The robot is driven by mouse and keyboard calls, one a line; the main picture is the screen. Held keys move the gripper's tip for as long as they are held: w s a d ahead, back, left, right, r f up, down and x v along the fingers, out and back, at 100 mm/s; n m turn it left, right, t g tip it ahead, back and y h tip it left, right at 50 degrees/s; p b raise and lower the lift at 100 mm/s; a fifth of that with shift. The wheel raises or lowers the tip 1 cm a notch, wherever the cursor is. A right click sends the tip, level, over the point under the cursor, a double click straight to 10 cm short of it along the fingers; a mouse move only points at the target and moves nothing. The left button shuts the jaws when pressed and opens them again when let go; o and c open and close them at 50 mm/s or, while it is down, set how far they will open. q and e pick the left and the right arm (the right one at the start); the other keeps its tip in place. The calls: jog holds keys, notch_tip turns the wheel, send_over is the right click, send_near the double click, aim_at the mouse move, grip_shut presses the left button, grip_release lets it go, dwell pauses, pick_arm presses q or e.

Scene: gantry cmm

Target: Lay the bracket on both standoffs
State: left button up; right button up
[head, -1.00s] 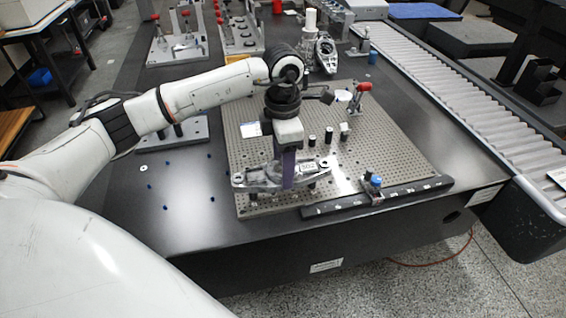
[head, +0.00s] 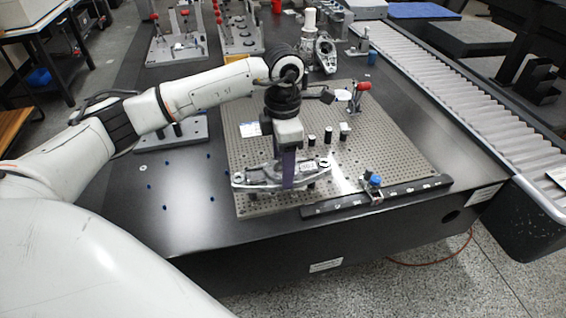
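The bracket (head: 259,178) is a grey metal casting with a wide base, near the front left of the perforated fixture plate (head: 390,150). My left gripper (head: 288,182) points down with its purple fingers at the bracket's middle and appears shut on it. The bracket looks about level. Whether it rests on anything or hangs just above the plate I cannot tell. Short dark posts with pale tops (head: 312,140) stand in a row behind the bracket. I cannot tell whether these are standoffs; anything under the bracket is mostly hidden. My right gripper is out of view.
A black rail (head: 400,190) with a blue-knobbed piece (head: 374,181) lies along the plate's front edge. A red-handled clamp (head: 361,92) stands at the back right of the plate. A roller conveyor (head: 470,95) runs along the right. The plate's right part is clear.

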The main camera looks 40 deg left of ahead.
pick_arm(q)
jog(key=shift+f+b, duration=0.4)
jog(key=shift+f, duration=0.05)
dwell(0.4)
jog(key=o, duration=1.5)
jog(key=shift+o, duration=0.4)
notch_tip(320, 180, up, 10)
jog(key=shift+r, duration=0.2)
jog(key=shift+f, duration=0.1)
